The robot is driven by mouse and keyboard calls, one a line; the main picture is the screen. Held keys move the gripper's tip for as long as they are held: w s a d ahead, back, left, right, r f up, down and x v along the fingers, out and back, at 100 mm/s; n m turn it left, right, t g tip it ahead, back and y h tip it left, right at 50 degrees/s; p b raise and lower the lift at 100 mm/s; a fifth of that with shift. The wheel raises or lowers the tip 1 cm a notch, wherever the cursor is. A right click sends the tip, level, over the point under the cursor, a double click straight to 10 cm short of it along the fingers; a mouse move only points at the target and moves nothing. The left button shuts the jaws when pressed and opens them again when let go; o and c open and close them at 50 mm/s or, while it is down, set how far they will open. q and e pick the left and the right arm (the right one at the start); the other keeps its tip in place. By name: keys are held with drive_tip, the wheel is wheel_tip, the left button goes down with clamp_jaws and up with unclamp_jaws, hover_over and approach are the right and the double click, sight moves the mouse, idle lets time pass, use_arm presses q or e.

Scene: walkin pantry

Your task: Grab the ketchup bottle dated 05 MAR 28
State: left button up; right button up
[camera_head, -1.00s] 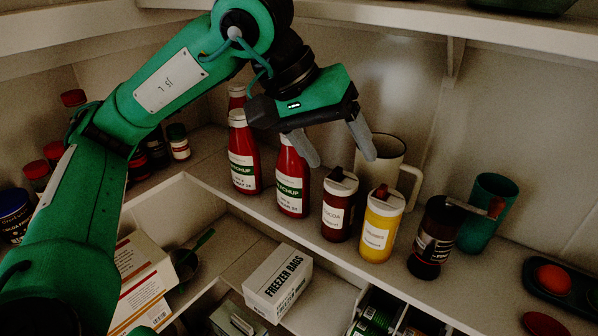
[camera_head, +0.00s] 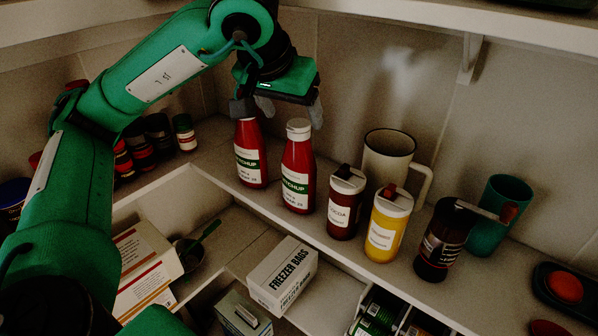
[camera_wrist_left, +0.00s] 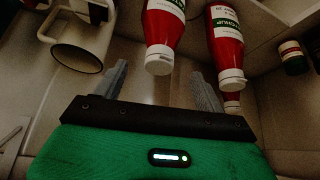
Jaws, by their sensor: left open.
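Two red ketchup bottles with white caps stand upright on the shelf in the head view: the left ketchup bottle (camera_head: 250,163) and the right ketchup bottle (camera_head: 298,172). Their date print is too small to read surely. In the left wrist view, upside down, the right bottle (camera_wrist_left: 166,30) lies between the lines of the open fingers (camera_wrist_left: 160,88), beyond the tips. The left bottle (camera_wrist_left: 226,42) is to its right. My right gripper is out of view.
Small spice jars (camera_head: 184,133) stand left. A freezer bags box (camera_head: 282,277) sits below. An upper shelf (camera_head: 430,50) runs overhead.

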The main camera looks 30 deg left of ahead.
sight(295, 126)
use_arm(q)
drive_tip(key=shift+x, duration=0.8)
drive_tip(key=shift+w+f+p, duration=0.2)
drive_tip(key=shift+f+p, duration=0.25)
drive_tip(key=shift+p, duration=0.2)
drive_tip(key=p+x, duration=0.1)
drive_tip(key=x, duration=0.2)
drive_tip(key=shift+f+p, duration=0.25)
drive_tip(key=shift+p, duration=0.15)
drive_tip(key=shift+w+a+f, duration=0.1)
drive_tip(key=shift+w+f, duration=0.1)
drive_tip(key=shift+f, duration=0.25)
clamp_jaws()
